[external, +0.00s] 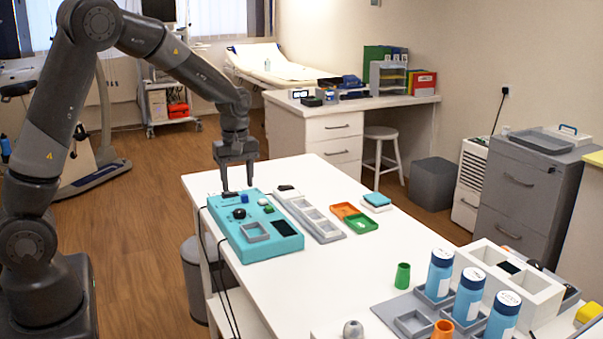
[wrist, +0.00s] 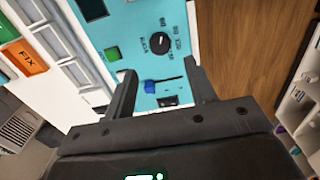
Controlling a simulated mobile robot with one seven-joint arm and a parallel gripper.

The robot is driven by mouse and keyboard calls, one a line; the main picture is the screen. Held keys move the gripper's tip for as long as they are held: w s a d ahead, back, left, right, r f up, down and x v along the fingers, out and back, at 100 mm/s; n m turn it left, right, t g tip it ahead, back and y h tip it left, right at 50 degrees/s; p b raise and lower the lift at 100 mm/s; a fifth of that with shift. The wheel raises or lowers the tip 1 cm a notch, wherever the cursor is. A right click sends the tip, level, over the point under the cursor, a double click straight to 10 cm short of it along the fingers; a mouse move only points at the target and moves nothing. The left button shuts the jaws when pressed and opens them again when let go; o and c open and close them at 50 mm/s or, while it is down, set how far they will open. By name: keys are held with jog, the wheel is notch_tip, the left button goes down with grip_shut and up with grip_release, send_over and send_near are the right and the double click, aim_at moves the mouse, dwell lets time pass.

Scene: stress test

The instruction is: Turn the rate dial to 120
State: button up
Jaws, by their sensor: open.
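The teal panel (external: 288,243) lies on the white table, with its top face also in the wrist view (wrist: 205,20). A round black dial (wrist: 160,42) with small printed marks around it is on the panel, and it shows in the external view (external: 239,213). The marks are too small to read surely. My gripper (external: 238,188) is open and empty, pointing down over the far left part of the panel. In the wrist view its fingers (wrist: 160,70) are spread, with the dial beyond the tips.
Blue bottles (external: 468,295) stand in a grey rack at the front right. The middle of the white table (external: 345,275) is clear.

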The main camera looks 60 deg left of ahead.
aim_at(239, 210)
notch_tip(239, 210, down, 8)
dwell(0.5)
jog(key=c, duration=1)
